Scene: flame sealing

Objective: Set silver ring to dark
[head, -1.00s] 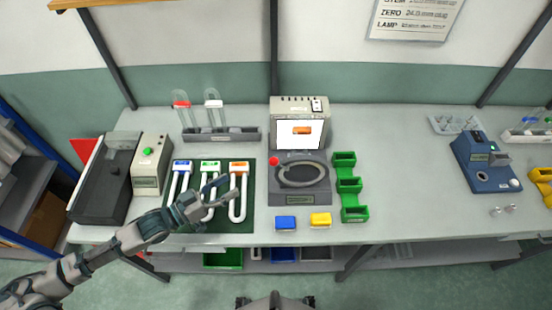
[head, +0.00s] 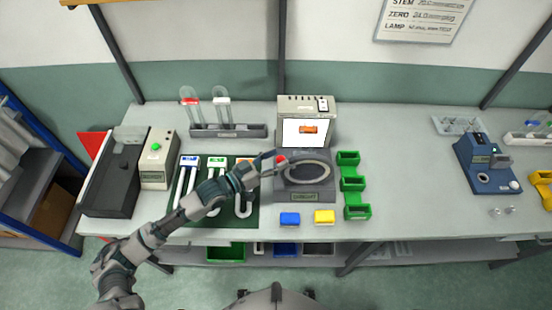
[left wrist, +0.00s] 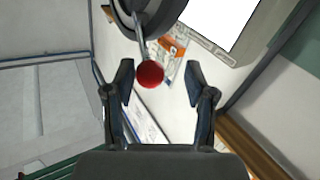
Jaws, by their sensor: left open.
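The silver ring (head: 307,174) lies on the dark grey base of a device with a lit white screen (head: 305,131). A red ball knob (head: 281,160) sits at the ring's upper left. In the left wrist view the red knob (left wrist: 150,74) is on a thin rod running to the round ring part (left wrist: 160,15) at the top edge. My left gripper (head: 272,162) is beside the knob at its left. In the left wrist view my left gripper (left wrist: 158,82) is open, with the knob between its fingers; contact cannot be told. My right gripper is not in view.
White U-shaped tubes (head: 188,176) lie on a dark green mat, partly behind my left arm. Green bins (head: 354,185) stand right of the device. Blue (head: 290,219) and yellow (head: 325,216) blocks lie in front. A blue instrument (head: 484,162) stands farther right.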

